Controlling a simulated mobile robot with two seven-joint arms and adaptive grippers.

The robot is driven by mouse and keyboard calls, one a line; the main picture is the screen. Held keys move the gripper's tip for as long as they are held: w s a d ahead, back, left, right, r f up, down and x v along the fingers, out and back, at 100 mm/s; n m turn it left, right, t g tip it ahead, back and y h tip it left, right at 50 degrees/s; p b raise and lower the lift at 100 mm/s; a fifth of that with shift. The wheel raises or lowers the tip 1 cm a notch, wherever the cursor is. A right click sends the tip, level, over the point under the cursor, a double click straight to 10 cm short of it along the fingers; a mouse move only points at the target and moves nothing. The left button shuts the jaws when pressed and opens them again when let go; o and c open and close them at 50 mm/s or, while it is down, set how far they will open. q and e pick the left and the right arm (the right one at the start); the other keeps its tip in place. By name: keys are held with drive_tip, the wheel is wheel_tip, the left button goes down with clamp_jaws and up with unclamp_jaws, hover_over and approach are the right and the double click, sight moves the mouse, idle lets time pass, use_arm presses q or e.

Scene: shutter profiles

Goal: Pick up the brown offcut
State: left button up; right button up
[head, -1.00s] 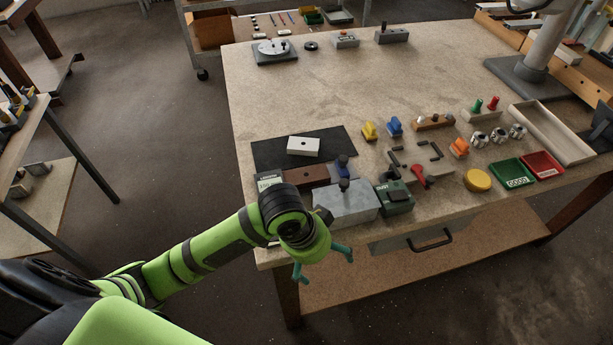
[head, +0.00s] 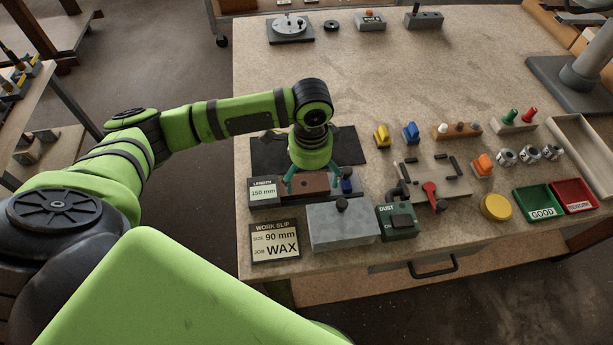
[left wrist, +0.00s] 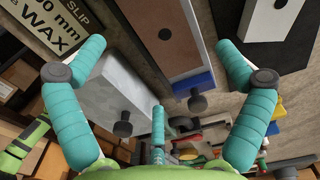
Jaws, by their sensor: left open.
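The brown offcut (head: 313,184), a reddish-brown block with a dark hole in its top, lies at the left front of the bench. It also shows in the left wrist view (left wrist: 157,14), ahead of and between the spread fingers. My left gripper (head: 311,181) is open and empty, pointing down over the brown offcut. In the head view the gripper hides part of the block, and I cannot tell whether the fingers touch it. My right gripper is not in view.
A grey box with a knob (head: 340,227) and a green dust box (head: 398,224) stand in front. The blue piece (head: 347,186) is close to the offcut's right end. Behind lies a black mat (head: 348,147); its white block shows in the left wrist view (left wrist: 281,20).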

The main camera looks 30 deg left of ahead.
sight(312, 187)
use_arm(q)
drive_tip(key=f, duration=0.2)
drive_tip(key=f+p, duration=0.1)
drive_tip(key=shift+w+d+f, duration=0.1)
drive_tip(key=shift+d+f, duration=0.1)
drive_tip(key=shift+f, duration=0.2)
drive_tip(key=shift+w+f, duration=0.15)
drive_tip(key=shift+f, duration=0.35)
drive_tip(key=c, duration=1.2)
drive_tip(key=shift+c, duration=0.7)
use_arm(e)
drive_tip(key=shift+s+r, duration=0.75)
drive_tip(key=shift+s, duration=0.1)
